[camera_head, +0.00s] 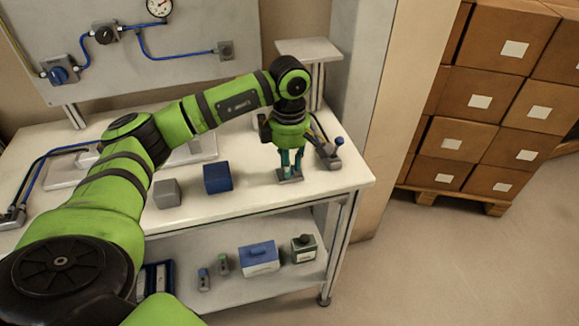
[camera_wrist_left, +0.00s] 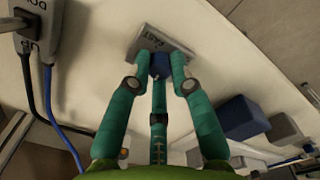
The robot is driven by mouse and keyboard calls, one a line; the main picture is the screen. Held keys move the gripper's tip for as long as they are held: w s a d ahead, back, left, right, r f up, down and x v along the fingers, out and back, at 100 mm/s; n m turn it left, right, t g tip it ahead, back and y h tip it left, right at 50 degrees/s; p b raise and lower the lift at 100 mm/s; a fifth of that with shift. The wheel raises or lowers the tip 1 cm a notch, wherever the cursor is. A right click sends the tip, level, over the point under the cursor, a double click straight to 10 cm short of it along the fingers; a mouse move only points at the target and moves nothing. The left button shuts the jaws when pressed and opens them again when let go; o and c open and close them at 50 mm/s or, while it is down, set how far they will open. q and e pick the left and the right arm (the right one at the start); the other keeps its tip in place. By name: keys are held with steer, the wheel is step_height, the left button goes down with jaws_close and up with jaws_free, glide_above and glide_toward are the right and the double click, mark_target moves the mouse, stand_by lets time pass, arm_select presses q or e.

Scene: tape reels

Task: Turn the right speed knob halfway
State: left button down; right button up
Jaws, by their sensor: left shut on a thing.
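A blue knob (camera_wrist_left: 159,64) stands on a small grey plate (camera_wrist_left: 150,38) with lettering that appears to read FAST. In the left wrist view the knob sits between the teal fingers of my left gripper (camera_wrist_left: 160,82), which is shut on it. In the head view my left gripper (camera_head: 291,170) points straight down at the grey plate (camera_head: 290,179) near the right end of the white table. There the fingers hide the knob. How far the knob is turned cannot be told. My right gripper is in neither view.
A grey device with a blue-tipped lever (camera_head: 328,155) stands just right of the gripper. A blue block (camera_head: 217,178) and a grey block (camera_head: 167,194) lie to the left. A raised stand (camera_head: 309,50) rises behind. Bare tabletop (camera_head: 335,180) shows at the front right.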

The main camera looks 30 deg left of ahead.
arm_select(q)
steer(key=shift+m, duration=0.4)
steer(key=c, duration=1.1)
jaws_free()
steer(key=shift+r, duration=0.25)
step_height(320, 180, up, 12)
steer(key=shift+f, duration=0.25)
